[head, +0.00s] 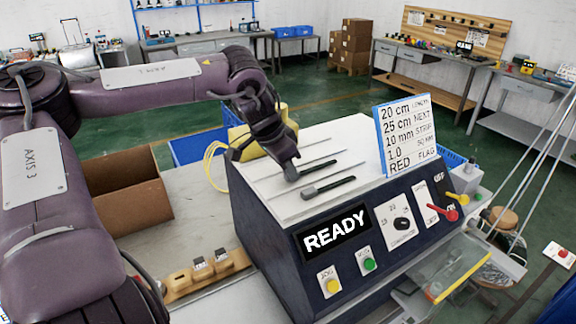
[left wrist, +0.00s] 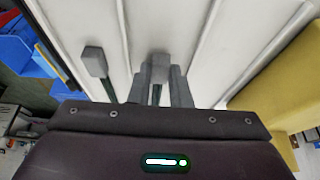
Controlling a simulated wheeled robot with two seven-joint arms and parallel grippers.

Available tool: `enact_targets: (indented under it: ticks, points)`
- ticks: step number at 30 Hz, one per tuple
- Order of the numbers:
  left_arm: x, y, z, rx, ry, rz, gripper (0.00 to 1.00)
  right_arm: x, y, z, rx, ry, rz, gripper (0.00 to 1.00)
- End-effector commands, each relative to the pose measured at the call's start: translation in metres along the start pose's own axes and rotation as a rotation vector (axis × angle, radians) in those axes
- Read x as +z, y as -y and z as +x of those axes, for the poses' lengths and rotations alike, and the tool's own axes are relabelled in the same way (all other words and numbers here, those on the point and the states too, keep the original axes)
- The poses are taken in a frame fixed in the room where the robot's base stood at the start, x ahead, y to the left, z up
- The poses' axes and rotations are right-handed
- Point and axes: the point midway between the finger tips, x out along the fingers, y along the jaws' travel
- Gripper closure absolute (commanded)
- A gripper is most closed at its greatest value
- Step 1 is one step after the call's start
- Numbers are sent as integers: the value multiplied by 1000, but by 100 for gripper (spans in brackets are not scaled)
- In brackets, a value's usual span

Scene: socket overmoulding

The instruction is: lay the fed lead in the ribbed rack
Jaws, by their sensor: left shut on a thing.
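The ribbed rack (head: 274,196) is the white sloping top of the dark machine, with thin ribs running along it. My left gripper (head: 292,174) is low over it. In the left wrist view its fingers (left wrist: 158,90) are closed around a dark lead with a grey block-shaped end (left wrist: 159,68). The held lead (head: 319,166) shows partly in the head view; I cannot tell whether it touches the rack. A second dark lead (head: 334,186) with a grey end lies on the rack nearer the front, and shows beside the fingers (left wrist: 95,62). My right gripper is out of view.
The machine's front has a READY display (head: 337,231), buttons and a dial. A sign (head: 407,137) stands at the rack's right end. A yellow object (head: 256,134) with yellow cable is behind the gripper. A cardboard box (head: 127,190) and wooden block (head: 205,275) are left.

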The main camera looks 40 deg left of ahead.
Motion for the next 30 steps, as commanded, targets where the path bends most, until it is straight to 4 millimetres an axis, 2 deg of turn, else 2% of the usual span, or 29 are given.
enact_targets:
  ticks: [5,6,11,20,23,30]
  points:
    - [0,0,0,0,0,0,100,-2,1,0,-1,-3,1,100]
    - [0,0,0,0,0,0,78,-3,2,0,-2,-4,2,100]
    - [0,0,0,0,0,0,57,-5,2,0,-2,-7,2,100]
    - [-1,0,-4,0,-2,1,57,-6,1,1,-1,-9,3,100]
    - [-1,0,-15,0,-5,2,57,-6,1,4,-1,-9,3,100]
    - [0,0,-55,-1,-5,0,57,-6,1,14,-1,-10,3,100]
